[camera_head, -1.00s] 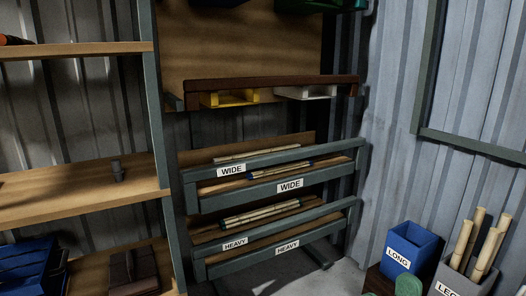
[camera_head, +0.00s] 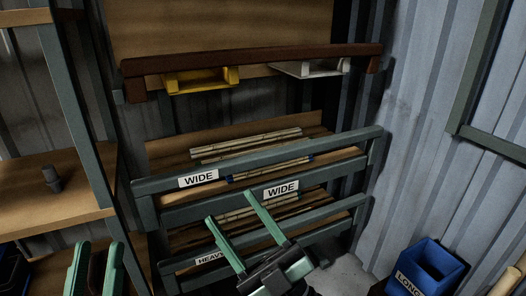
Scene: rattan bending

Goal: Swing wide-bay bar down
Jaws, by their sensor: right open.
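The wide-bay bar (camera_head: 250,166) is a grey-green rail across the front of the rack, with a WIDE label (camera_head: 198,178) near its left end. It stands above a second grey-green rail (camera_head: 335,170) that carries another WIDE label (camera_head: 281,190). Pale rattan poles (camera_head: 245,146) lie behind the bar. My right gripper (camera_head: 229,206) is open and empty, its two green fingers pointing up in front of the lower rails. It appears below the bar in the view, and I cannot tell its distance from the rack. My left gripper (camera_head: 97,245) is open at the lower left, away from the bar.
A heavy-bay rail (camera_head: 330,211) with a partly hidden HEAVY label (camera_head: 210,257) lies below. A brown beam (camera_head: 260,60) with yellow (camera_head: 200,80) and white (camera_head: 312,68) brackets is above. A shelf unit (camera_head: 75,130) stands left, a blue LONG bin (camera_head: 432,265) lower right.

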